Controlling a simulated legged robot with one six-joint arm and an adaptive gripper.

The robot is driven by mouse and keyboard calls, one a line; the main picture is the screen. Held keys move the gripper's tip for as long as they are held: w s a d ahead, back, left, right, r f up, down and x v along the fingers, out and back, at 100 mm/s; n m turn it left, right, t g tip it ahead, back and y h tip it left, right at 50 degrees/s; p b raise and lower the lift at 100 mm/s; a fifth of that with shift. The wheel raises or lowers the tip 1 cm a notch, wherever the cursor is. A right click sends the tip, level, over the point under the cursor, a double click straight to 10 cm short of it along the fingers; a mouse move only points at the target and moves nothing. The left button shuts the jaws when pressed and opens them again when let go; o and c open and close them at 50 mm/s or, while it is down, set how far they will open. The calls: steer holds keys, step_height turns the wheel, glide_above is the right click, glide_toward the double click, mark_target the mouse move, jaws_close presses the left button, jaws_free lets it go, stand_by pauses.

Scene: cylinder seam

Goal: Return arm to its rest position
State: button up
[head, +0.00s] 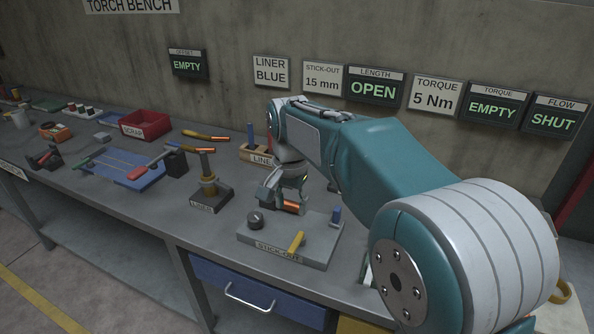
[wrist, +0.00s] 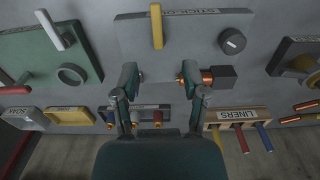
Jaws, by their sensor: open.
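My arm reaches from the lower right of the head view over the bench. My gripper (head: 286,196) hangs low over the grey stick-out fixture (head: 315,258). In the wrist view my gripper (wrist: 160,78) has its two fingers spread with nothing between them. A copper-coloured piece (wrist: 207,78) in a dark block lies beside the right finger; I cannot tell whether they touch. The fixture (wrist: 185,45) carries a yellow lever (wrist: 156,26) and a dark knob (wrist: 232,40).
The liners rack (head: 256,152) stands behind my gripper, and a labelled post stand (head: 210,190) to its left. A blue mat (head: 130,165) and red scrap bin (head: 146,124) lie farther left. Wall panels read LENGTH OPEN (head: 374,87), TORQUE EMPTY (head: 493,109) and FLOW SHUT (head: 553,119).

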steer(key=s+d+r+n+t, duration=0.2)
steer(key=s+d, duration=0.6)
steer(key=s+d+r+n+t, duration=0.1)
steer(key=s+d+r+t, duration=0.1)
steer(key=s+d, duration=0.65)
steer(key=s+d+f+n+t, duration=0.1)
steer(key=s+d+f, duration=0.2)
steer(key=s, duration=0.4)
steer(key=shift+d+f+t, duration=0.15)
steer(key=shift+d+t, duration=0.1)
steer(key=shift+t, duration=0.05)
